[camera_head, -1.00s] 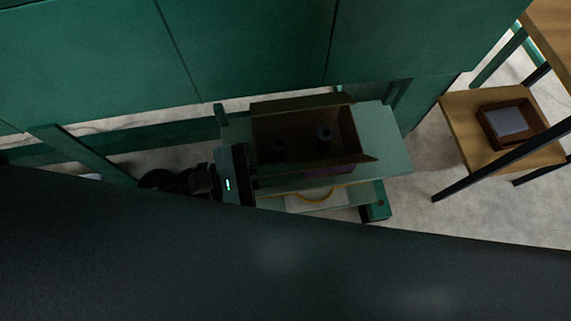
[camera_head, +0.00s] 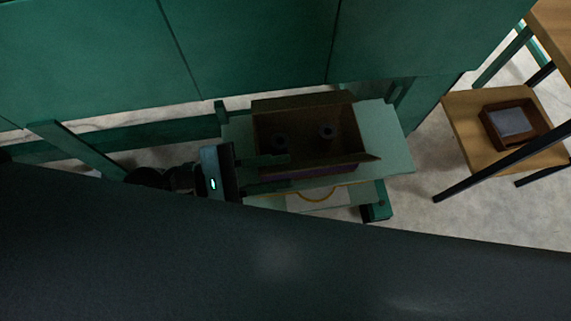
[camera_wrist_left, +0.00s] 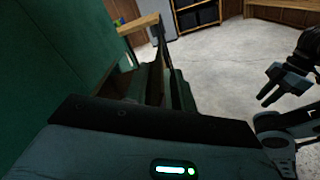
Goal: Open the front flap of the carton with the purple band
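The carton (camera_head: 352,143) is a brown box standing on a pale green shelf, with its top open. A purple band (camera_head: 318,171) shows as a thin dark strip along its near side. The back flap (camera_head: 300,102) is folded outward. Two dark round items sit inside. My left gripper (camera_head: 268,174) is at the carton's left end, near its front left corner, with two dark fingers spread apart and nothing seen between them. I cannot tell if a finger touches the carton. My right gripper (camera_wrist_left: 265,84) shows in the left wrist view, fingers apart and empty, away from the carton.
The pale green shelf (camera_head: 398,150) has a lower level carrying a pale item with a yellow arc (camera_head: 318,198). A green wall (camera_head: 250,45) stands close behind. A wooden stand (camera_head: 465,125) with a dark tray (camera_head: 535,128) is at right, with bare floor between.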

